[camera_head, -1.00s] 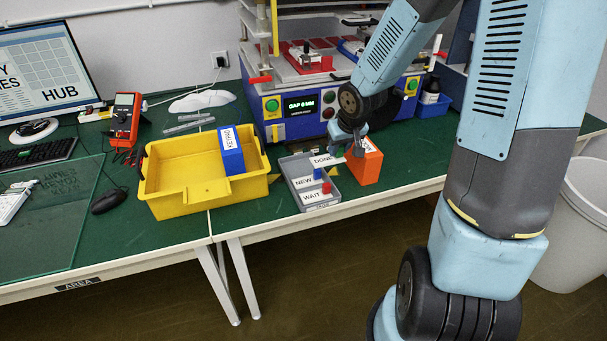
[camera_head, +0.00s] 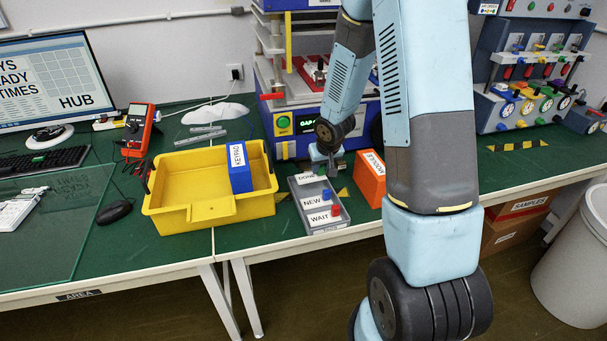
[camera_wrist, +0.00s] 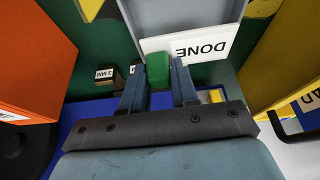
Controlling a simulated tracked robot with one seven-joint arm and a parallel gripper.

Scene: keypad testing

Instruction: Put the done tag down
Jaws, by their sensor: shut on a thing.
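The done tag is a white plate (camera_wrist: 196,46) lettered DONE with a green grip block (camera_wrist: 158,70). My gripper (camera_wrist: 158,84) is shut on that green block. In the head view my gripper (camera_head: 326,167) is at the far end of the grey tray (camera_head: 293,205), with the DONE plate (camera_head: 306,179) at the tray's back section. I cannot tell whether the plate touches the tray. A NEW tag (camera_head: 312,202) with a blue grip and a WAIT tag (camera_head: 320,217) with a red grip lie in the nearer sections.
An orange block (camera_head: 371,180) stands close right of the tray. A yellow bin (camera_head: 165,211) holding a blue KEYPAD box (camera_head: 240,172) stands to the left. The blue machine (camera_head: 283,124) is behind. Small blocks, one marked 3 MM (camera_wrist: 106,78), lie near my fingers.

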